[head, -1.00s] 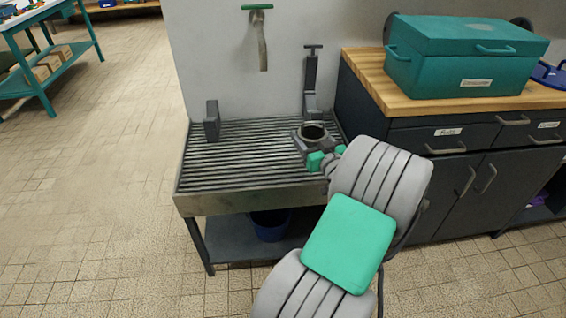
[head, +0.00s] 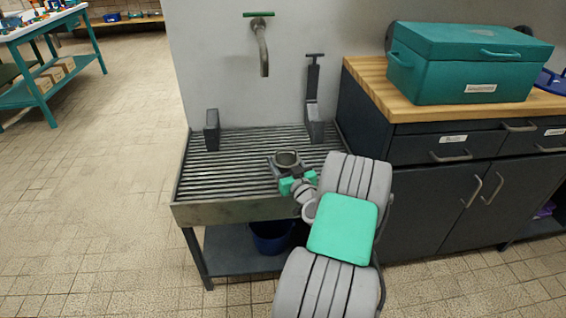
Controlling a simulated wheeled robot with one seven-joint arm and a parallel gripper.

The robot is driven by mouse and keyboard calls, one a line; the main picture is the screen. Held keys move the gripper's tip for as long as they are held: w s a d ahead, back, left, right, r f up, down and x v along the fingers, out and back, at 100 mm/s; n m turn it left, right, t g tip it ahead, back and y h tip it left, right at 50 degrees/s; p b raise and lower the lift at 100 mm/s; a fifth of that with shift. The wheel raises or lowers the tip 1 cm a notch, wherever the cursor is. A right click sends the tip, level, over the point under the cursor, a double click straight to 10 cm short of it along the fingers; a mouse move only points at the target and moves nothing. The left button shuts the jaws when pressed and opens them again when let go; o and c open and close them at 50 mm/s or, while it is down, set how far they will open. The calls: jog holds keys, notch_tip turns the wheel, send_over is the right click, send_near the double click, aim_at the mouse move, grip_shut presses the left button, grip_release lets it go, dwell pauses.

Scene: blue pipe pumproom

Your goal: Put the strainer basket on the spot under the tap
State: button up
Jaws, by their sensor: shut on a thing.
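The strainer basket (head: 286,158) is a small grey round cup with an open top, on the front right part of the slatted drain table (head: 225,184). My gripper (head: 298,184) has green fingers and is shut on the basket from its near side. Whether the basket touches the slats or hangs just above them is hard to tell. The tap (head: 262,45), with a green handle and a bent spout, is on the wall behind, above and a little left of the basket. No marked spot stands out on the slats under it.
A cabinet (head: 450,155) with a wooden top and a teal box (head: 470,65) adjoins on the right. A blue bucket (head: 271,236) is below.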

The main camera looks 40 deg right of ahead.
jog(key=o, duration=1.7)
jog(key=shift+f, duration=0.1)
jog(key=shift+c, duration=0.2)
